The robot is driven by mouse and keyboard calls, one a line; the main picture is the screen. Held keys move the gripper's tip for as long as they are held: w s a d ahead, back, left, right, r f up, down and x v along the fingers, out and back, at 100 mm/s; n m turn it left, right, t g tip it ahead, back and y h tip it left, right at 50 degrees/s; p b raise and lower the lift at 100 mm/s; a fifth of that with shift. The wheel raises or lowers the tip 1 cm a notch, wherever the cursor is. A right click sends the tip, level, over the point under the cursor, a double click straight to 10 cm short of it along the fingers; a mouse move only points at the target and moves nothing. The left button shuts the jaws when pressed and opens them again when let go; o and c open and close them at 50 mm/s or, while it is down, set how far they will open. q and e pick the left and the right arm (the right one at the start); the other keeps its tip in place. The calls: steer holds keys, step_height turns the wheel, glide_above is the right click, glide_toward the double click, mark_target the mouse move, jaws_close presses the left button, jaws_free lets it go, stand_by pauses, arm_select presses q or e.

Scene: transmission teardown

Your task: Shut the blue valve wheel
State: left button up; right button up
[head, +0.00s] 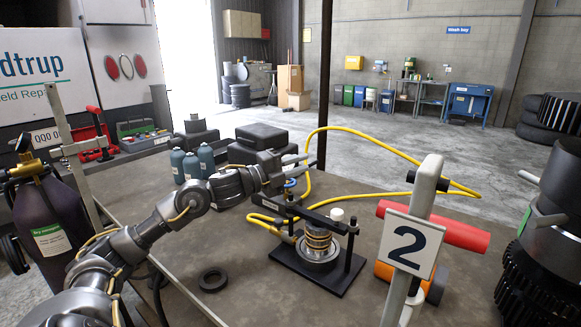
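A small blue round part (290,183), which looks like a valve wheel, sits at the left end of the black press frame (318,275), where the yellow hose runs. My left gripper (307,165) reaches over the bench from the left. Its two fingers point right and are spread, with nothing visible between them. They appear just above and beside the small blue part, and I cannot tell whether they touch it. My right gripper is out of view.
The yellow hose (385,150) loops over the bench (185,245). A stack of rings (318,243) stands in the press, and a black ring (212,280) lies nearby. Teal bottles (187,163) stand behind my arm. A post with a "2" sign (408,243) blocks the right foreground.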

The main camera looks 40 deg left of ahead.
arm_select(q)
steer(key=s+a+f+n+y+p, duration=0.3)
steer(key=a+f+n+y+p, duration=0.3)
steer(key=a+f+y, duration=0.5)
steer(key=shift+h, duration=0.4)
steer(key=w+p, duration=0.1)
steer(key=w, duration=0.2)
steer(key=w+d+p, duration=0.1)
steer(key=w, duration=0.2)
steer(key=w+p, duration=0.1)
steer(key=w, duration=0.2)
steer(key=shift+d+f, duration=0.15)
steer(key=shift+f, duration=0.05)
steer(key=shift+w, duration=0.6)
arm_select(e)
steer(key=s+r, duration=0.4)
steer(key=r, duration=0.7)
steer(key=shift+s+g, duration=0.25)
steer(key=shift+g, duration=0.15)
arm_select(q)
steer(key=shift+f, duration=0.1)
steer(key=shift+c, duration=0.2)
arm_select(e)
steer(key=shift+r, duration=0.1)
arm_select(q)
jaws_close()
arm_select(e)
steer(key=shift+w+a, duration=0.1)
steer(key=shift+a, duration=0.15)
